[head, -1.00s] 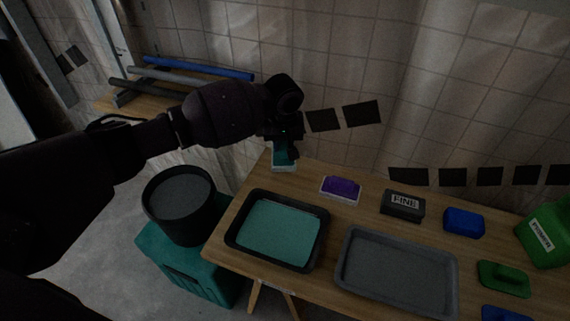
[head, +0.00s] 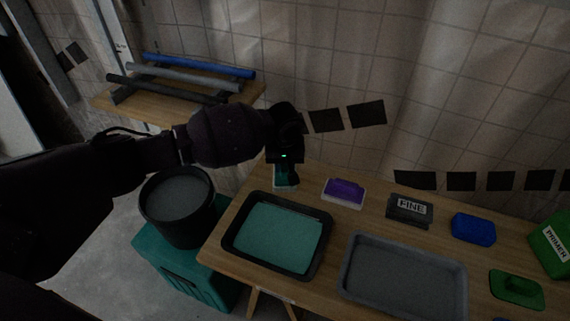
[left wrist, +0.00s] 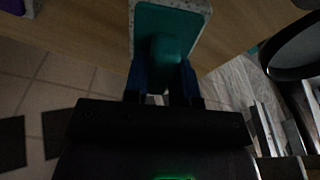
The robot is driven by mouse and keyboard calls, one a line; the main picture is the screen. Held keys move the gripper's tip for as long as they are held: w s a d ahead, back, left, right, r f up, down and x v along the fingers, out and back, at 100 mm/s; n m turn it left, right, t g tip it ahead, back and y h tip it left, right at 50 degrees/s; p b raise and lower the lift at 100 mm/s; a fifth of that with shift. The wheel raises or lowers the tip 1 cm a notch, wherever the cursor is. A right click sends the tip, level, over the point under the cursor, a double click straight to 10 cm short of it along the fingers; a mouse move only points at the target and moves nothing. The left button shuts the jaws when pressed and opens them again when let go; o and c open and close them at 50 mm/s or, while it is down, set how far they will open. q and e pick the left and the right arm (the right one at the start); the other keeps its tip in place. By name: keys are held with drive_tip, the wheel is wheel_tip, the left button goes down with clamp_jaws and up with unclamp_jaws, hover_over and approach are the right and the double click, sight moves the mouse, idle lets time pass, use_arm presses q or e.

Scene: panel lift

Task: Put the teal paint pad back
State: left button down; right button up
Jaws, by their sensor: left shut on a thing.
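The teal paint pad (head: 285,181) has a teal back and a pale speckled edge. It is at the far left corner of the wooden table, behind the tray of teal paint (head: 277,234). My left gripper (head: 286,168) is above it, shut on its handle. In the left wrist view the pad (left wrist: 184,28) lies over the table's wood, with the blue fingers of the gripper (left wrist: 163,82) around the handle. I cannot tell whether the pad touches the table. My right gripper is not in view.
A purple pad (head: 344,192) sits just right of the teal one. A block marked FINE (head: 409,209), a blue block (head: 473,228) and a green float (head: 516,288) follow. A grey tray (head: 403,277) is in front. A black bucket (head: 178,204) stands left, below table height.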

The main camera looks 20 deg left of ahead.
sight(285, 166)
use_arm(q)
drive_tip(key=shift+f, duration=0.1)
drive_tip(key=c, duration=0.9)
unclamp_jaws()
drive_tip(key=shift+c, duration=0.2)
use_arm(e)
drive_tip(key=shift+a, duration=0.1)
use_arm(q)
drive_tip(key=r, duration=0.2)
drive_tip(key=r+p, duration=0.1)
drive_tip(key=r, duration=0.1)
drive_tip(key=r+p, duration=0.1)
drive_tip(key=r, duration=0.1)
drive_tip(key=shift+s+d+r, duration=0.2)
drive_tip(key=shift+s+r, duration=0.15)
drive_tip(key=r, duration=0.1)
drive_tip(key=r+p, duration=0.1)
drive_tip(key=r, duration=0.1)
drive_tip(key=s+r+p, duration=0.1)
drive_tip(key=r, duration=0.1)
drive_tip(key=shift+d+r, duration=0.15)
drive_tip(key=shift+r, duration=0.05)
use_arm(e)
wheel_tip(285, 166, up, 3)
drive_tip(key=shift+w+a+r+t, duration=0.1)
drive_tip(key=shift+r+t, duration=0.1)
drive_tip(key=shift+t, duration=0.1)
